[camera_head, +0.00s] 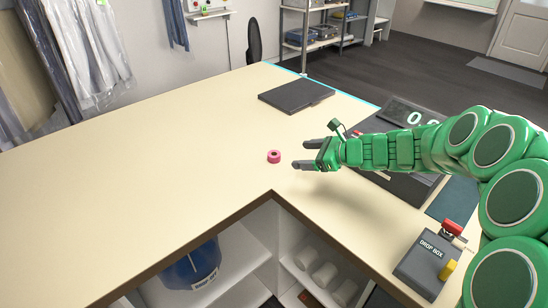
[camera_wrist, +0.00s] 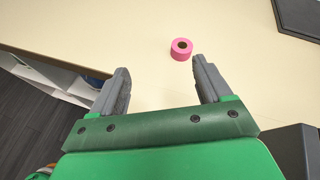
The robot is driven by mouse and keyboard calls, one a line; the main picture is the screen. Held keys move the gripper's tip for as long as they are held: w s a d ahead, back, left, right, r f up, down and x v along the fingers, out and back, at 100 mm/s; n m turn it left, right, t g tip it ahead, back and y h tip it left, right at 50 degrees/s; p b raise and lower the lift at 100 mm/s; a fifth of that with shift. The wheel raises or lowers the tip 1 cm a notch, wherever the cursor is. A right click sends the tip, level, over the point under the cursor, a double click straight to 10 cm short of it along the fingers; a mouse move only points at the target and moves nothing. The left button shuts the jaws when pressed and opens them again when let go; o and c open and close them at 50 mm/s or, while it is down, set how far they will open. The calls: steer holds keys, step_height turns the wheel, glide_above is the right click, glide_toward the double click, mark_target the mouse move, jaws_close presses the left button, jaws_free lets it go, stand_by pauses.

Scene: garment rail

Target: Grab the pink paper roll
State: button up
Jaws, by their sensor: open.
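The pink paper roll (camera_head: 274,156) is small, with a dark hole at its core, and lies on the cream counter (camera_head: 150,160). My gripper (camera_head: 306,155) is open and empty, just right of the roll in the head view, with its fingers pointing toward it. In the wrist view the roll (camera_wrist: 181,49) is beyond the fingertips of my gripper (camera_wrist: 160,70), nearer the right finger. The fingers appear apart from the roll.
A flat dark slab (camera_head: 297,95) lies behind the roll. A dark device with a display (camera_head: 408,115) is under and behind my arm. A drop box (camera_head: 428,262) stands at the lower right. Shelves below the counter hold white rolls (camera_head: 324,274) and a blue container (camera_head: 192,268). The counter left of the roll is clear.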

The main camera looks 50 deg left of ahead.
mark_target(278, 156)
steer(key=a+f+m, duration=0.1)
steer(key=a+f, duration=0.1)
steer(key=w+a+f+m, duration=0.1)
steer(key=a+f, duration=0.1)
steer(key=w+a+f+m+t, duration=0.1)
steer(key=a+f, duration=0.1)
steer(key=shift+a+y, duration=0.1)
steer(key=shift+y, duration=0.3)
steer(key=shift+x, duration=3.8)
steer(key=shift+w+r, duration=0.1)
steer(key=shift+w, duration=0.05)
steer(key=c, duration=1.1)
